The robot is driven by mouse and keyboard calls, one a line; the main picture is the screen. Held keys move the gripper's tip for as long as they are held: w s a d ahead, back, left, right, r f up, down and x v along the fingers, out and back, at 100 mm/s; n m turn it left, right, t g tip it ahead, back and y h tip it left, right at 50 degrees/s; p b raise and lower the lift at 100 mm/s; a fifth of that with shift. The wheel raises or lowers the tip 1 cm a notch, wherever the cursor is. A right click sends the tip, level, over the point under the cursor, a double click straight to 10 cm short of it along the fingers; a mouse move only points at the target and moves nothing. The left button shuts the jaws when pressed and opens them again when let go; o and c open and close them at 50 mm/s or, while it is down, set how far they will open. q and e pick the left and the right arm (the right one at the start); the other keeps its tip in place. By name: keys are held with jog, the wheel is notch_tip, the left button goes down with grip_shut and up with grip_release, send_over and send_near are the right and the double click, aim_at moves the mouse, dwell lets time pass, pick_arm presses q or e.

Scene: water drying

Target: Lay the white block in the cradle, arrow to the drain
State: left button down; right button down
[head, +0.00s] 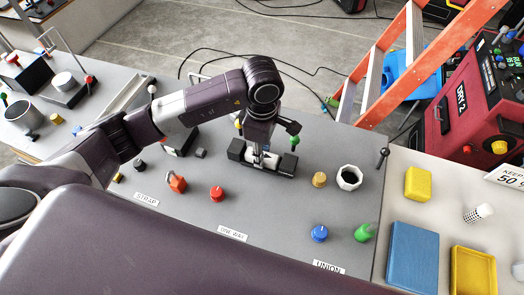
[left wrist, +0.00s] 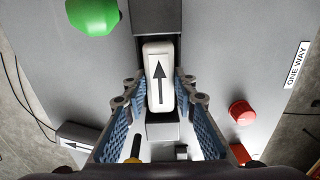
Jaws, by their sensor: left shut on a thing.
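The white block (left wrist: 160,72) bears a black arrow that points up in the left wrist view, toward a dark end piece of the cradle (left wrist: 156,17). In the head view the block (head: 264,160) is mostly behind my gripper, between the dark ends of the cradle (head: 287,169). My left gripper (left wrist: 160,92) is shut on the block, one finger along each side; it also shows in the head view (head: 261,157), pointing down. I cannot tell whether the block touches the cradle floor. No drain label is readable. My right gripper is not in view.
A green-topped fitting (head: 293,141) stands just behind the cradle.

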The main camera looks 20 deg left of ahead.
pick_arm(q)
jog(key=shift+f, duration=0.15)
jog(key=c, duration=1.6)
grip_release()
jog(key=shift+r, duration=0.25)
jog(key=shift+w+r, duration=0.1)
jog(key=shift+r, duration=0.25)
jog(key=shift+r+b, duration=1.35)
jog(key=shift+r, duration=4.25)
